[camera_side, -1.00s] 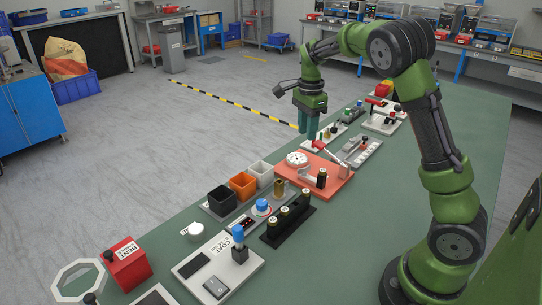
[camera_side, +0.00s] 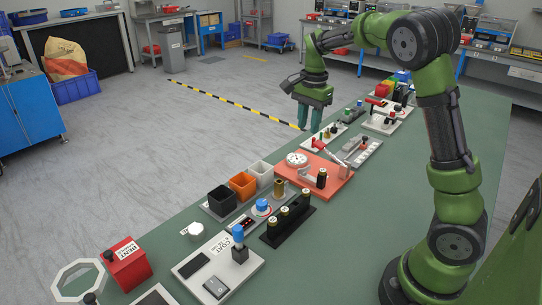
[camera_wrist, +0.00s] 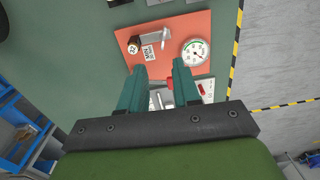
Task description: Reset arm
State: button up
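My green arm reaches over the bench (camera_side: 372,205) from the right. My gripper (camera_side: 309,128) points down above the far half of the bench, past the orange plate. Its two teal fingers stand apart with nothing between them; the gap also shows in the wrist view (camera_wrist: 158,72). The orange plate (camera_side: 335,183) carries a round dial gauge (camera_side: 297,159) and a brass cylinder with a black band (camera_side: 321,178). In the wrist view the orange plate (camera_wrist: 182,57) lies ahead of the fingertips. What lies right under the gripper is partly hidden by it.
Black, orange and white bins (camera_side: 242,185) stand along the bench's left edge. A black rack (camera_side: 287,219) holds several brass cylinders. A COAT panel (camera_side: 217,270) and a red BENT box (camera_side: 127,264) are nearer. Fixtures with levers (camera_side: 382,120) stand farther back.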

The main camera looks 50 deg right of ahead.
jog(key=s+a+r+n+t+y, duration=0.1)
jog(key=s+a+r+n+t, duration=0.1)
jog(key=s+a+n, duration=0.5)
jog(key=s+a+r+n+t+y, duration=0.1)
jog(key=s+a+r+n+t, duration=0.2)
jog(key=s+a+n, duration=0.4)
jog(key=s+a+t, duration=0.1)
jog(key=s+a, duration=0.2)
jog(key=a, duration=0.1)
jog(key=shift+a+r+t, duration=0.2)
jog(key=shift+a+t, duration=0.15)
jog(key=shift+t, duration=0.05)
